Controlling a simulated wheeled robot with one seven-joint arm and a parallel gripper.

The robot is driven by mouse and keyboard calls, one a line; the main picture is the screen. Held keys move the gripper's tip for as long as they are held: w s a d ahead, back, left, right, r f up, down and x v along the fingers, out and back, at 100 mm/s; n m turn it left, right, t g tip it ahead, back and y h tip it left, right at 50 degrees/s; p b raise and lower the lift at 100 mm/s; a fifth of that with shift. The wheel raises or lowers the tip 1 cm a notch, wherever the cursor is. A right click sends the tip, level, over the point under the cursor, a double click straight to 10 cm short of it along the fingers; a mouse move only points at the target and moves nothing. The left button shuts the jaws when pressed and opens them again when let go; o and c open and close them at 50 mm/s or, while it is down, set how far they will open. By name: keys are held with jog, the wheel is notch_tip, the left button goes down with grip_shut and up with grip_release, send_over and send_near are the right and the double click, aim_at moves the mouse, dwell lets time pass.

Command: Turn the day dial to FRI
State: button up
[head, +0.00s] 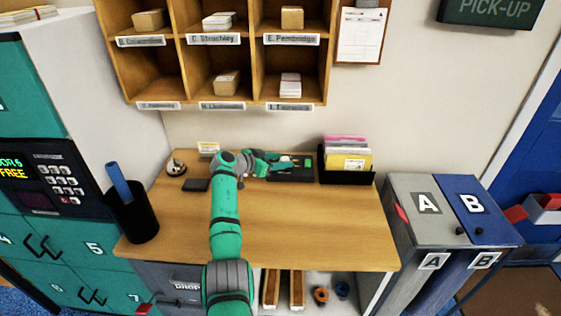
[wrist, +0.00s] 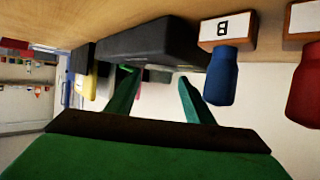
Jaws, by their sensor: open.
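My gripper (head: 278,160) is open and empty, low over the back of the wooden counter and close to a black box-like device (head: 290,175) with a small green patch. In the wrist view, which is upside down, the two green fingers of my gripper (wrist: 160,98) stand apart with the dark device (wrist: 150,40) close by. Small white and green patches show between the fingers, too small to make out. I cannot make out a day dial or the letters FRI; my gripper partly covers the device in the head view.
A stamp with a blue handle (wrist: 222,80) and one with a red handle (wrist: 304,85) are near my gripper. A black file holder (head: 346,178) stands to the right, a bell (head: 176,168) and black cup (head: 132,215) to the left. The counter's front (head: 300,235) is clear.

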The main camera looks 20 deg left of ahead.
jog(key=v, duration=1)
jog(key=shift+s+a, duration=0.2)
jog(key=shift+s, duration=0.15)
jog(key=shift+a, duration=0.1)
